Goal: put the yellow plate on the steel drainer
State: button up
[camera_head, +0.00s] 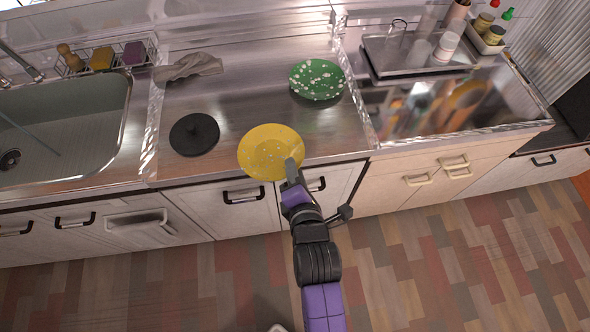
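The yellow plate (262,146), with pale spots, lies nearly flat at the front edge of the steel counter, and its near rim shows past that edge. My gripper (291,170) is at the plate's near right rim. One grey finger shows over the rim; the other finger is hidden, so I cannot tell whether the gripper is open or shut on the rim. I also cannot tell whether the plate rests on the counter or is slightly raised. A raised-edged steel surface (507,96) at the right may be the steel drainer; the view does not make this certain.
A green spotted plate (317,79) lies behind the yellow plate. A black round lid (194,134) is to its left, with a grey cloth (188,66) behind. The sink (68,135) is at far left. A tray (384,62) with cups stands at the back right.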

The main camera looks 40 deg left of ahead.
jog(key=shift+r, duration=0.1)
jog(key=v, duration=1.2)
jog(key=s+d+m+t+h, duration=0.2)
jog(key=d+m, duration=0.5)
jog(key=d, duration=0.3)
jog(key=s+d+m+t+h, duration=0.1)
jog(key=d+m+t+h, duration=0.1)
jog(key=d+m, duration=0.65)
jog(key=s+d+r+m+t+h, duration=0.1)
jog(key=s+d+r+m+h, duration=0.2)
jog(key=s+d+m, duration=0.3)
jog(key=s+d+r+m+t+h, duration=0.1)
jog(key=s+d+r+m+h, duration=0.2)
jog(key=d+m, duration=0.6)
jog(key=s+r+m, duration=0.2)
jog(key=s, duration=0.1)
jog(key=shift+s+d+r, duration=0.25)
jog(key=shift+d+r, duration=0.05)
jog(key=shift+r, duration=0.1)
